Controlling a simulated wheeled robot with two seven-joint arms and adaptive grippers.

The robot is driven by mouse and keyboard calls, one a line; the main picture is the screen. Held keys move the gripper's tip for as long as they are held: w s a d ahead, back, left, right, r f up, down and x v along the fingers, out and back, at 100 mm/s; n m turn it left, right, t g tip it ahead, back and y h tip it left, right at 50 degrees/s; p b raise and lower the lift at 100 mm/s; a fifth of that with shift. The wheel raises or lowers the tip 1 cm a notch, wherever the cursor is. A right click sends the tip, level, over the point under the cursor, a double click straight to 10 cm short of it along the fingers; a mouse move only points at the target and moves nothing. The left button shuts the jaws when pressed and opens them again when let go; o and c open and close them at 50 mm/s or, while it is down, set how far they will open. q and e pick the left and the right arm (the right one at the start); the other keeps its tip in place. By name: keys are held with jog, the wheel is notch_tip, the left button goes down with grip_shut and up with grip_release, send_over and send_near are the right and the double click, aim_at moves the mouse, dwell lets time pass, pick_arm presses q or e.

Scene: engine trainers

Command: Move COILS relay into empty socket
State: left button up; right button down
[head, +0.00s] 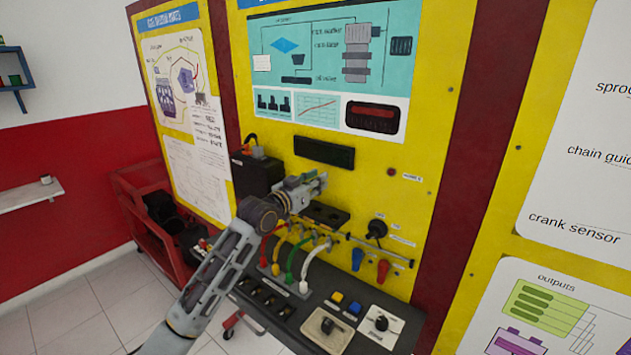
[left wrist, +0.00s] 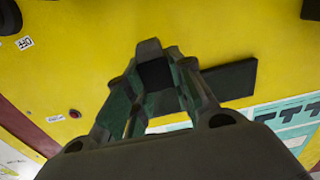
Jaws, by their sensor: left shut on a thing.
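My left gripper (head: 312,186) is in front of the yellow panel, just above a black socket block (head: 326,214). In the left wrist view its fingers (left wrist: 157,82) are shut on a small dark block, which I take to be the relay (left wrist: 155,74). The fingers hide most of the block, and no COILS label can be read. In the head view the relay is hard to make out at the fingertips. The gripper partly covers the socket block, and I cannot tell which socket is empty. My right gripper is not in view.
A black box (head: 256,172) is left of the gripper. A dark display strip (head: 324,152) is above it. Coloured cables (head: 290,258) arch below, over a dark bench (head: 290,318) with switches and buttons. A red cart (head: 150,225) stands at left.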

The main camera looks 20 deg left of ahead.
pick_arm(q)
jog(key=shift+w+a+f, duration=0.1)
jog(key=shift+w+a, duration=0.05)
jog(key=shift+f, duration=0.15)
jog(key=shift+f+b, duration=2.15)
jog(key=shift+f, duration=0.35)
jog(key=shift+f, duration=0.1)
jog(key=shift+p, duration=0.35)
jog(key=shift+f+b, duration=0.4)
jog(key=shift+f, duration=0.45)
dwell(0.9)
jog(key=o, duration=0.6)
jog(key=shift+o, duration=0.2)
